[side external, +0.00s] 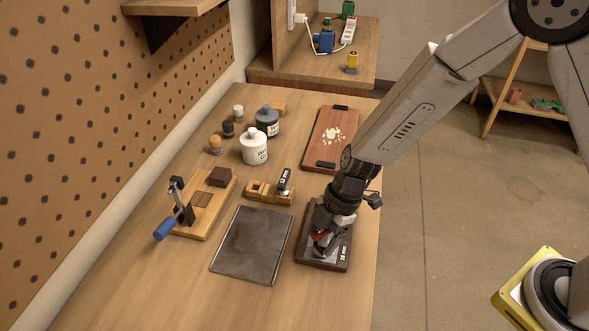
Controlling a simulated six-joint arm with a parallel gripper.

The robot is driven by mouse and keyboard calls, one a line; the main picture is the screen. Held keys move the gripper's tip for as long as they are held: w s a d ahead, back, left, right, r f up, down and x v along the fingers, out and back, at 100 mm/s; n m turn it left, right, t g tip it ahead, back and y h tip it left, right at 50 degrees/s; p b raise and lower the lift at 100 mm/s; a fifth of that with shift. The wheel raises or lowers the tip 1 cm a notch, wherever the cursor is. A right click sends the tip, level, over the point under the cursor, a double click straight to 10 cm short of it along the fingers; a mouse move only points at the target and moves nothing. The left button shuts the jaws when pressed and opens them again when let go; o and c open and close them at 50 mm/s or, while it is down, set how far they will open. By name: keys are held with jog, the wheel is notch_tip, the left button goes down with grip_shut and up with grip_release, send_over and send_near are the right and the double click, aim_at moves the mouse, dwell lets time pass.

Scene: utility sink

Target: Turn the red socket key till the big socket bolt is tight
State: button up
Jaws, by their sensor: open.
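My gripper (328,246) points down over a dark brown block (308,257) with a white size label, near the right edge of the bench. A small red part (319,238), which looks like the red socket key, shows between and beside my fingers. My gripper is open around or just beside it; I cannot tell whether the fingers touch it. The big socket bolt is hidden under my gripper and the key.
A dark metal plate (252,244) lies left of the block. A light wooden block (268,192) marked 12 mm, a blue-handled clamp board (212,205), bottles (254,148) and a brown tray (322,155) stand farther back. The bench front is clear.

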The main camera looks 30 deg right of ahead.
grip_shut()
